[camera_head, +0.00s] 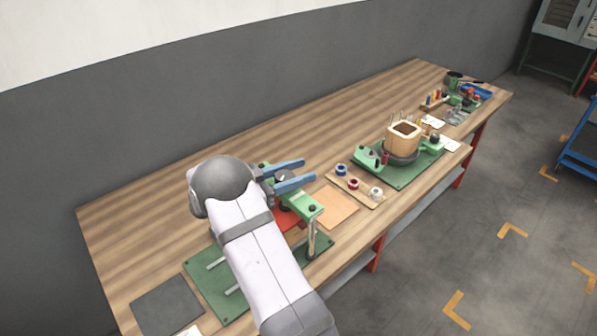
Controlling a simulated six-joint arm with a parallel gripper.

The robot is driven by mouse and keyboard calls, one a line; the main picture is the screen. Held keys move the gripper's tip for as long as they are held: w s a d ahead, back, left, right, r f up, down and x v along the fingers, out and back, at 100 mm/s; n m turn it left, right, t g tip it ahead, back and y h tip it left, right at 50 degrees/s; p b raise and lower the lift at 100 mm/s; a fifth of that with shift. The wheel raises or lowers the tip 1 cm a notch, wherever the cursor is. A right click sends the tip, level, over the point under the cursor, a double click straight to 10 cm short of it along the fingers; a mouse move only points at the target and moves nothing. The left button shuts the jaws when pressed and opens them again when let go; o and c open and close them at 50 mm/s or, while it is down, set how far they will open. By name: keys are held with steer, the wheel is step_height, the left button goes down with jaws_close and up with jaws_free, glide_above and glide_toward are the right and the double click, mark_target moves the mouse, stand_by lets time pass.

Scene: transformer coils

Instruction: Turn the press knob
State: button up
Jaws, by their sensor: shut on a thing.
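The press is a green frame (304,202) with a crossbar on posts, standing on a green base plate (322,245) at the near part of the bench. My gripper (308,169) reaches over the crossbar from the left, its two blue fingers spread on either side of a small dark part, the press knob (281,178). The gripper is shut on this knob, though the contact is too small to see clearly. Under the crossbar shows a red piece (287,220). My arm hides much of the press and its plate.
A tan square board (335,207) lies right of the press. A dark mat (166,305) lies at the near left. The rear strip of the bench is clear.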

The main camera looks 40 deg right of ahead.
steer(key=shift+w+f+n+t+h+b, duration=0.1)
steer(key=shift+w+n+t+h+b, duration=0.4)
steer(key=shift+b, duration=1)
steer(key=shift+s+n+t+y+b, duration=0.1)
steer(key=shift+n+t+y+b, duration=0.1)
steer(key=shift+t+b, duration=0.95)
steer(key=b, duration=0.7)
steer(key=shift+w+f+n, duration=0.25)
steer(key=shift+n, duration=0.05)
steer(key=t+b, duration=0.1)
steer(key=b, duration=0.4)
steer(key=shift+w+n+b, duration=0.1)
steer(key=shift+n+b, duration=0.2)
steer(key=t+b, duration=0.1)
steer(key=b, duration=0.3)
steer(key=n+t+b, duration=0.1)
steer(key=b, duration=0.4)
steer(key=shift+r, duration=0.25)
steer(key=n+t+b, duration=0.1)
steer(key=t+b, duration=0.1)
steer(key=b, duration=0.3)
steer(key=shift+w+n, duration=0.15)
steer(key=shift+n, duration=0.25)
steer(key=shift+w+n+t+b, duration=0.1)
steer(key=shift+n+t+b, duration=0.35)
steer(key=shift+b, duration=0.6)
